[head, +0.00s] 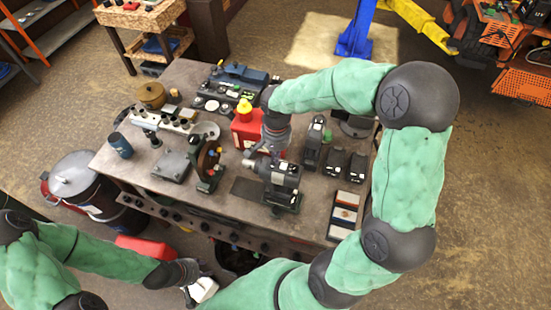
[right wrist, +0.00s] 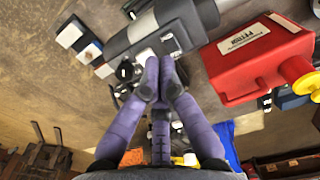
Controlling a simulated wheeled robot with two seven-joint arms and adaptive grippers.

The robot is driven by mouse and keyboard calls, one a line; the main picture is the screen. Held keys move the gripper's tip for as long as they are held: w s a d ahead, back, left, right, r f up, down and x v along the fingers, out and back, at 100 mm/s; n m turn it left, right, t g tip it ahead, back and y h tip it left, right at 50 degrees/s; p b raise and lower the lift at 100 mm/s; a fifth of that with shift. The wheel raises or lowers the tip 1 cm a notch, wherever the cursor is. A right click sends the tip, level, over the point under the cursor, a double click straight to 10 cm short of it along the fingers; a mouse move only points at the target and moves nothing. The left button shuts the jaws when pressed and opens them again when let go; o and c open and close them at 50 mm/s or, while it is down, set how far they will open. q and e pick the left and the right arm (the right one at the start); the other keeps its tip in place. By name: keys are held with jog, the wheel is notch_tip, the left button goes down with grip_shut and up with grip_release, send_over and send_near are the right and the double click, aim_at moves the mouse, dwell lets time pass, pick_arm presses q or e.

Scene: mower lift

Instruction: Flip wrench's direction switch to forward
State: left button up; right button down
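The wrench (head: 284,178), a dark grey power tool, stands near the front edge of the workbench. In the right wrist view the grey wrench (right wrist: 155,32) lies just beyond my right gripper (right wrist: 158,82). The two purple fingers are together with nothing visible between them. Their tips are at the wrench's rear end, near small dark and light parts; I cannot tell whether they touch or which part is the direction switch. In the head view my right gripper (head: 268,150) is above the wrench. My left gripper (head: 198,285) is low at the front, off the bench, beside something white; its finger opening is unclear.
The workbench (head: 112,160) is crowded. A red container (head: 246,130) with a yellow cap stands behind the wrench.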

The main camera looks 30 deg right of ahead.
pick_arm(q)
jog(key=shift+s+a+f+b, duration=0.2)
jog(key=shift+f+b, duration=0.15)
jog(key=shift+b, duration=0.4)
pick_arm(e)
notch_tip(320, 180, up, 11)
jog(key=s+a, duration=0.1)
jog(key=shift+s+a+f, duration=0.15)
jog(key=shift+s+a, duration=0.1)
jog(key=shift+a, duration=0.15)
jog(key=shift+d, duration=0.1)
